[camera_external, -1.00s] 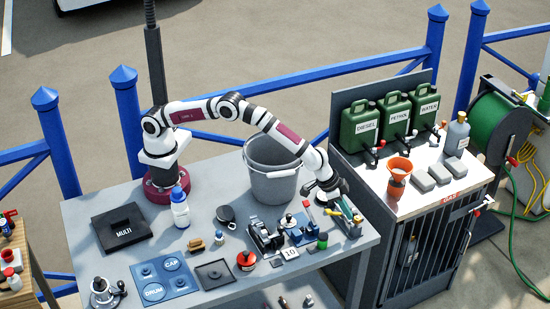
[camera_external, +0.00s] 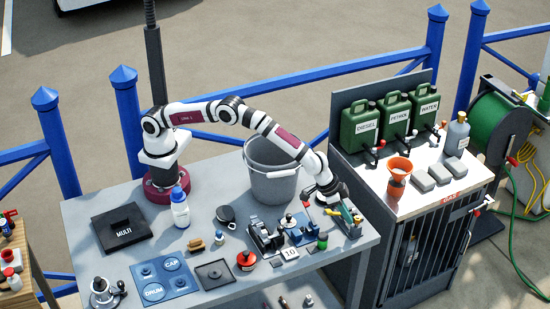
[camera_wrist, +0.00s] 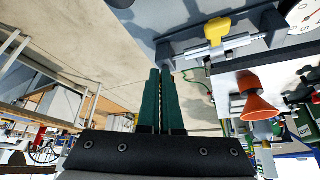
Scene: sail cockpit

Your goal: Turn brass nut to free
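A yellow, brass-like piece (camera_wrist: 217,31) sits on a bright metal rod on a grey bracket in the wrist view, up and to the right of my fingertips. I cannot tell for sure that it is the brass nut. In the outside view a small yellow piece (camera_external: 358,217) shows at the bench's right end, beside my gripper (camera_external: 345,212). In the wrist view the dark green fingers of my gripper (camera_wrist: 163,72) lie close together with no clear gap. A grey part shows right by their tips; contact is unclear. The fingers appear apart from the yellow piece.
A grey bucket (camera_external: 272,188) stands behind the forearm. A black device (camera_external: 265,237) and blue-based fittings crowd the bench left of my gripper. An orange funnel (camera_external: 398,172) stands on the cabinet at the right. It also shows in the wrist view (camera_wrist: 259,102).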

